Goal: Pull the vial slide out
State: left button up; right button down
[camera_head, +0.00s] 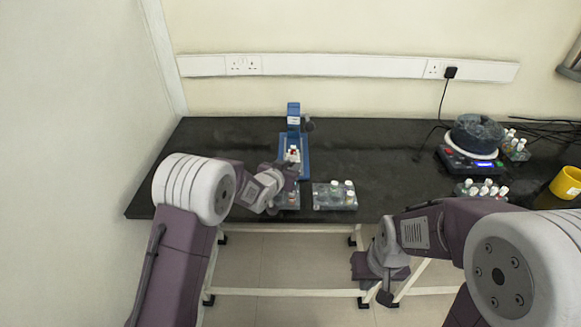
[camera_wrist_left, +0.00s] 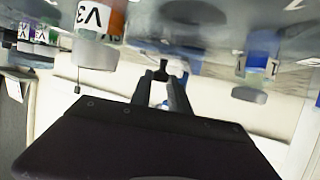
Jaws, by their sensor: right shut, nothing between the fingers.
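A blue stand (camera_head: 293,112) with an upright post and a long blue base stands at the back of the black bench in the head view. Small vials with red and white tops (camera_head: 293,153) sit on its base. My left gripper (camera_head: 288,172) is at the front end of this base; the wrist hides part of it. In the left wrist view its two dark fingers (camera_wrist_left: 161,80) have a gap between them, and I cannot make out anything held. An orange vial marked V3 (camera_wrist_left: 108,18) is close by there. My right gripper (camera_head: 383,288) is shut and empty, in front of the bench edge.
A clear rack with white-capped vials (camera_head: 334,196) is right of my left gripper. Another rack (camera_head: 292,197) is partly hidden under the left wrist. A scale with a dark bowl (camera_head: 474,138), more vials (camera_head: 482,187) and a yellow mug (camera_head: 567,183) stand at the right. The bench middle is clear.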

pick_arm(q)
jog(key=o, duration=0.3)
jog(key=shift+d+f, duration=0.1)
jog(key=shift+d, duration=0.05)
jog(key=shift+o, duration=0.2)
jog(key=v, duration=0.9)
jog(key=shift+p, duration=0.3)
